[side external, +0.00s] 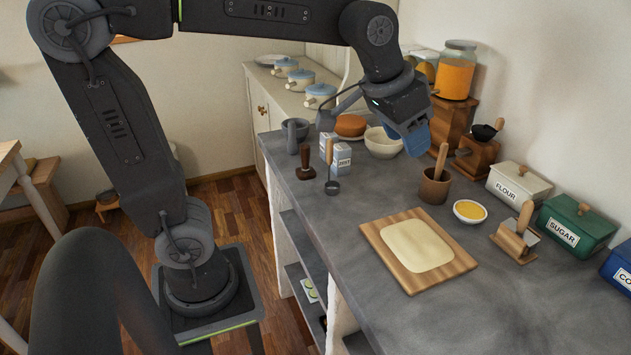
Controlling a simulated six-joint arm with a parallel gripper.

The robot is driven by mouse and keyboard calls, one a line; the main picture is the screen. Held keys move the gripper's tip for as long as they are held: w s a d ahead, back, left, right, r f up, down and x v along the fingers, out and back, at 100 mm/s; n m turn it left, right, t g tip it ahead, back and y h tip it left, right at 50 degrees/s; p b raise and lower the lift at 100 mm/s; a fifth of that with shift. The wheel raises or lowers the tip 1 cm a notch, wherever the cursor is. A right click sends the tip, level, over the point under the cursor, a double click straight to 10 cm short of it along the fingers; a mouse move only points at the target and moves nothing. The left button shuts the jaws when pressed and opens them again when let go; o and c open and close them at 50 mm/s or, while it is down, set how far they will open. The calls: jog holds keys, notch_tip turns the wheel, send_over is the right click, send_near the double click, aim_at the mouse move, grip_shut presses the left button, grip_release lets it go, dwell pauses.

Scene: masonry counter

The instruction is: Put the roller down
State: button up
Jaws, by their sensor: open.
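My gripper (418,146), with blue fingers, is open above the back part of the grey counter. It is close to the white bowl and up and left of a brown wooden pot (434,188). A pale wooden rod (441,160) stands tilted in that pot, its lower end hidden; I cannot tell whether it is the roller. No other roller shows clearly, and nothing is visible in my gripper. A wooden board (453,275) with a flat pale sheet of dough (417,246) lies on the counter in front.
A small bowl of yellow contents (470,211), a scraper (515,240) and flour (518,185) and sugar (576,226) boxes line the right. A tamper (306,163), a ladle (331,186) and the white bowl (382,144) stand left. The counter's front left (345,235) is clear.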

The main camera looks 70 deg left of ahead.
jog(key=s+a+f, duration=0.1)
jog(key=s+f, duration=0.2)
jog(key=s, duration=0.4)
jog(key=s+a+f, duration=0.1)
jog(key=s+f, duration=0.2)
jog(key=s, duration=0.4)
jog(key=shift+f+n, duration=0.3)
jog(key=shift+f, duration=0.05)
jog(key=shift+o, duration=0.5)
